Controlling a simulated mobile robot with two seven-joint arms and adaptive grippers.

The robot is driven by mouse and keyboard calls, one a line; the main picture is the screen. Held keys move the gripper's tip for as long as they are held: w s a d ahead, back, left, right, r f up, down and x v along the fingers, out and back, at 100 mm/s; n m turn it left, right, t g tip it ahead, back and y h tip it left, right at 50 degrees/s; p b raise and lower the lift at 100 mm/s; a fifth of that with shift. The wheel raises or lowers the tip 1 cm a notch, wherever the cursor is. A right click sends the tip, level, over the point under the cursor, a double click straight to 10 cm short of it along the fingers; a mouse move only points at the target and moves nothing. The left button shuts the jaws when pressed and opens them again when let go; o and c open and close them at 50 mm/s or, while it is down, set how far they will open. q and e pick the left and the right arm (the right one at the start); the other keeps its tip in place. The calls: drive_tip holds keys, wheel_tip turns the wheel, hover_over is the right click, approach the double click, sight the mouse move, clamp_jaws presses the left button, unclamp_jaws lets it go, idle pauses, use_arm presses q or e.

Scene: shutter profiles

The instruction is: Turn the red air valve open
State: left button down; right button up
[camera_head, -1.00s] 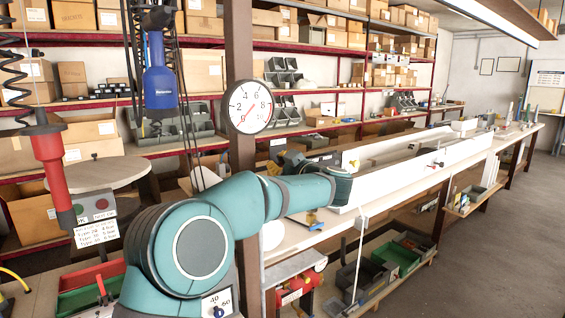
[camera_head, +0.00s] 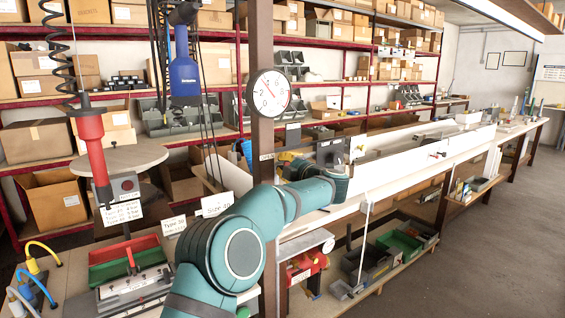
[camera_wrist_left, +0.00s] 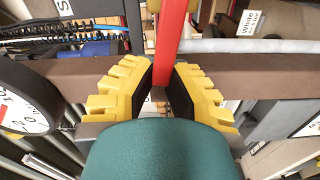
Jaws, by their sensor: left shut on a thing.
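In the left wrist view, a red bar (camera_wrist_left: 172,45), which looks like the red air valve's handle, stands between the yellow, black-padded fingers of my left gripper (camera_wrist_left: 164,76). The gripper is shut on it. In the head view, my left gripper (camera_head: 286,157) shows only as a bit of yellow beside the brown post (camera_head: 262,140), beyond my teal wrist. The red handle cannot be made out there, and the valve's body is hidden. My right gripper is not in view.
A round gauge (camera_head: 269,93) hangs on the post, close to my left arm; it also shows in the left wrist view (camera_wrist_left: 22,108). Red and blue tools (camera_head: 92,145) hang at the left. A long white-sided bench (camera_head: 420,160) runs right. The floor at right is clear.

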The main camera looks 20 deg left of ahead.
use_arm(q)
drive_tip(key=shift+f+n+b, duration=0.55)
drive_tip(key=shift+f+n, duration=0.15)
drive_tip(key=shift+n, duration=0.4)
drive_tip(key=c, duration=0.9)
unclamp_jaws()
drive_tip(key=shift+d, duration=0.1)
drive_tip(key=shift+c, duration=0.2)
drive_tip(key=v, duration=1.2)
drive_tip(key=shift+f, duration=0.1)
